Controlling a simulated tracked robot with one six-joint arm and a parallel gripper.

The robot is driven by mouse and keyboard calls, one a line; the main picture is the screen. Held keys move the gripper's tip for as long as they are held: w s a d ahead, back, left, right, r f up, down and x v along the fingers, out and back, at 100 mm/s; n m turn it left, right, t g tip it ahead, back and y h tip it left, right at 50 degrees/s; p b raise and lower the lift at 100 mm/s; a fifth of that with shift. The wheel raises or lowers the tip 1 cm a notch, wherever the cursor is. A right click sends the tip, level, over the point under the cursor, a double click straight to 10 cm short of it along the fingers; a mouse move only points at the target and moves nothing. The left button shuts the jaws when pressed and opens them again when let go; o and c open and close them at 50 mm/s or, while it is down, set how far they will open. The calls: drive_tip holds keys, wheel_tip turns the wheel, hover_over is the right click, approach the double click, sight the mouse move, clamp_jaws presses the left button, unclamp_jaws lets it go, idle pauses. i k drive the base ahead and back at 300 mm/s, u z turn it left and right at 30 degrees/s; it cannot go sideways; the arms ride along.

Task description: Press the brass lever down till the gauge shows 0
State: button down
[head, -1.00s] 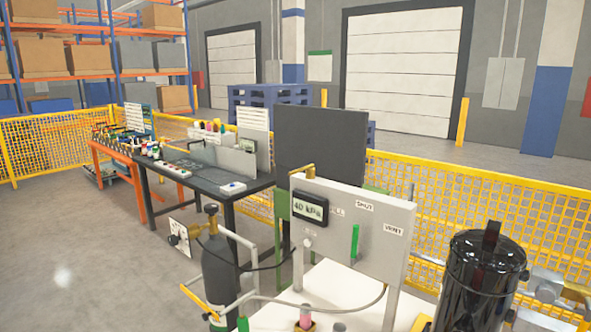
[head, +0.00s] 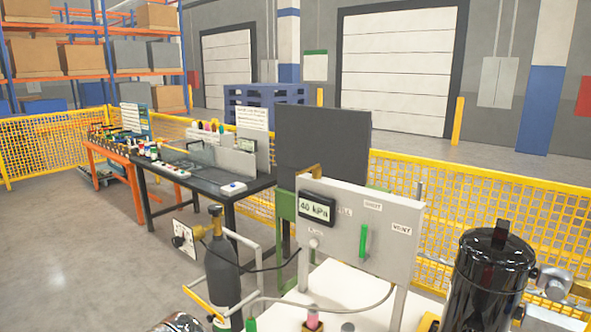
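The gauge (head: 316,208) is a small black-framed display on the upper left of a grey upright panel (head: 388,255). It reads 40 kPa. A brass-coloured bar (head: 308,171) shows at the panel's top left edge, above the gauge. It looks like the brass lever, but it is small and partly hidden by the panel, so I cannot tell its exact position. A green handle (head: 363,241) hangs upright on the panel's face, below label plates. My gripper is not in view.
A black cylinder (head: 487,270) stands right of the panel. A dark gas bottle (head: 220,268) with a hose stands left. A shiny dark rounded thing (head: 178,323) shows at the bottom edge. A black workbench (head: 215,191) and yellow mesh fence (head: 480,215) are behind. Open floor lies left.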

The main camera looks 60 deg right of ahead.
sight(313, 167)
drive_tip(key=u, duration=0.05)
drive_tip(key=i, duration=1)
drive_tip(key=z, duration=0.05)
